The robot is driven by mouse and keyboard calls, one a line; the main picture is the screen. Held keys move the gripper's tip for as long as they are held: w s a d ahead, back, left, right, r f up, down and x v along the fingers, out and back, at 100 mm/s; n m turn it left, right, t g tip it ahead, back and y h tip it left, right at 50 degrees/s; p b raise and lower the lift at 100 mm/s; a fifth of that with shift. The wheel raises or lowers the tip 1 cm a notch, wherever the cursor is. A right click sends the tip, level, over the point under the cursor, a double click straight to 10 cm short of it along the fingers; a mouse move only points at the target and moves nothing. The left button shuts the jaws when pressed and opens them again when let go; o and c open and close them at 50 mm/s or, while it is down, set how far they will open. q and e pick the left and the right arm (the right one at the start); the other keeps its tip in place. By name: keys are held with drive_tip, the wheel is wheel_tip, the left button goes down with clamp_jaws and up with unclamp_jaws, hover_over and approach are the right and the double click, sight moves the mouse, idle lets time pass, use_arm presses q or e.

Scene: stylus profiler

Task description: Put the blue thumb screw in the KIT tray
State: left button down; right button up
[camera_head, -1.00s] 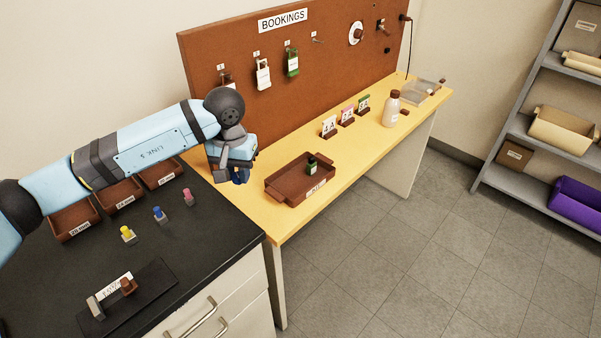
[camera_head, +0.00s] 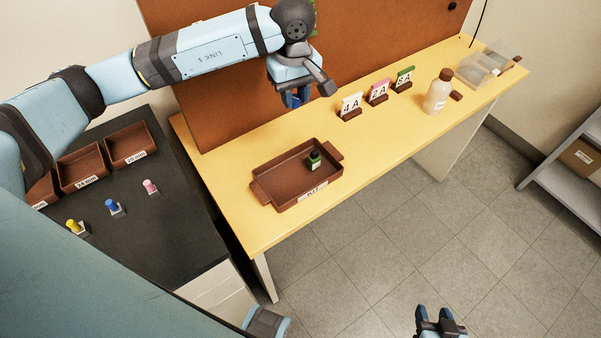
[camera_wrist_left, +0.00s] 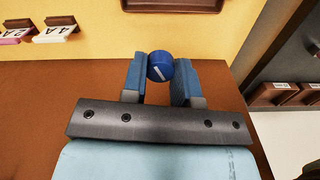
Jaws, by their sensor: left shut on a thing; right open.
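The blue thumb screw (camera_wrist_left: 160,66), a round blue knob with a white line, is between the fingers of my left gripper (camera_wrist_left: 159,82) in the left wrist view. In the head view my left gripper (camera_head: 297,100) is shut on it, above the yellow table behind the KIT tray; the fingers mostly hide the screw. My right gripper (camera_head: 436,318) is open and empty over the floor.
Yellow, blue and pink knobs (camera_head: 113,207) stand on the black bench near brown bins (camera_head: 82,169). Tag stands (camera_head: 378,92), a white bottle (camera_head: 437,93) and a clear box (camera_head: 485,66) stand farther right on the table. A brown board (camera_head: 210,70) rises behind. The tray's left half is clear.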

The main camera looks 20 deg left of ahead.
use_arm(q)
drive_tip(key=n, duration=0.1)
drive_tip(key=s+n, duration=0.1)
drive_tip(key=shift+n, duration=0.4)
drive_tip(key=s+n, duration=0.2)
drive_tip(key=n, duration=0.3)
drive_tip(key=r+n+b, duration=0.1)
drive_tip(key=n+b, duration=0.1)
drive_tip(key=n, duration=1.6)
hover_over(282, 186)
drive_tip(key=shift+n, duration=0.3)
wheel_tip(282, 186, down, 14)
drive_tip(key=shift+f, duration=2.75)
use_arm(e)
drive_tip(key=shift+s+a+f, duration=0.1)
drive_tip(key=shift+a+f, duration=0.15)
drive_tip(key=shift+f, duration=0.5)
